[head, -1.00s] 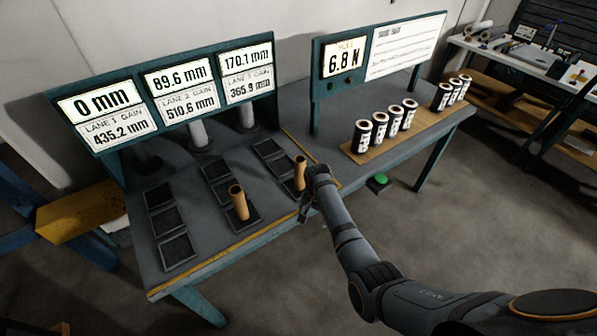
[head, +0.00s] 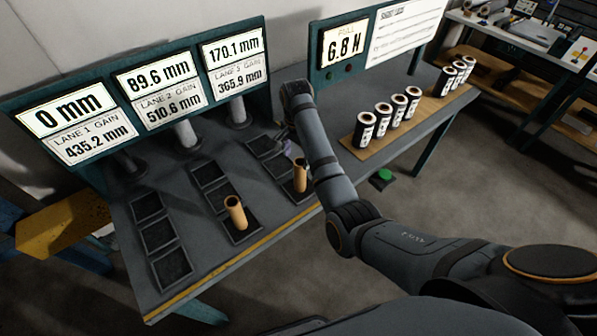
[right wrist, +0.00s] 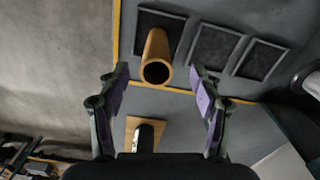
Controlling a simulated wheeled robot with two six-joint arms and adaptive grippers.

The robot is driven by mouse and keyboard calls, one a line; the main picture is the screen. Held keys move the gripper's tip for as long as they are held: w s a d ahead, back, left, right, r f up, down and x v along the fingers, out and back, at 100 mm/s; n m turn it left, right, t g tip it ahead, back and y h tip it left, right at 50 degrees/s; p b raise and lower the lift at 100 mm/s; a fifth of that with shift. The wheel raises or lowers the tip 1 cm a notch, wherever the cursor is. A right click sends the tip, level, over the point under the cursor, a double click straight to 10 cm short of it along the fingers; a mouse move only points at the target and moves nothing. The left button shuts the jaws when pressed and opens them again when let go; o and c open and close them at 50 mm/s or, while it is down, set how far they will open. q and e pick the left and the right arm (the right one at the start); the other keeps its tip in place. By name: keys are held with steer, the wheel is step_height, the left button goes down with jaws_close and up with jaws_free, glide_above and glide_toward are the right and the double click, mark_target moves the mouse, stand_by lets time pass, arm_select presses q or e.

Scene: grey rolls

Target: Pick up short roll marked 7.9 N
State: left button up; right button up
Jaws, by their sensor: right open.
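Short black-and-white rolls stand upright on a wooden board (head: 352,148) at the right of the bench. A nearer group includes this roll (head: 382,119); a farther group includes this roll (head: 446,79). Their markings are too small to read, so I cannot tell which is 7.9 N. My right gripper (head: 288,150) hangs low over the bench by the right-hand lane, left of the board, partly hidden by my arm. In the right wrist view its fingers (right wrist: 162,88) are apart and empty, with a brown tube (right wrist: 157,72) beyond them. My left gripper is out of view.
A brown tube (head: 300,178) and another brown tube (head: 236,212) stand in square trays on the bench. Empty trays (head: 172,268) lie at left. A display reading 6.8 N (head: 343,48) stands behind the rolls. A green button (head: 384,175) is at the front edge.

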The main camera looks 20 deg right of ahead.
mark_target(298, 162)
steer(key=f, duration=0.3)
steer(key=shift+s, duration=0.25)
steer(key=shift+w+f+p, duration=0.3)
steer(key=shift+f, duration=0.5)
steer(key=shift+d+f+p, duration=0.2)
steer(key=shift+f+p, duration=0.15)
steer(key=shift+f, duration=0.1)
steer(key=f, duration=0.4)
steer(key=shift+d+p, duration=0.3)
steer(key=shift+p, duration=0.05)
steer(key=shift+f, duration=0.2)
steer(key=shift+r, duration=0.1)
steer(key=c, duration=1.2)
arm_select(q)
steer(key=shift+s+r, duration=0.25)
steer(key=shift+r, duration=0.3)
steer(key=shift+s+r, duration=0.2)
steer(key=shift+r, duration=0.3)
arm_select(e)
steer(key=shift+c, duration=0.2)
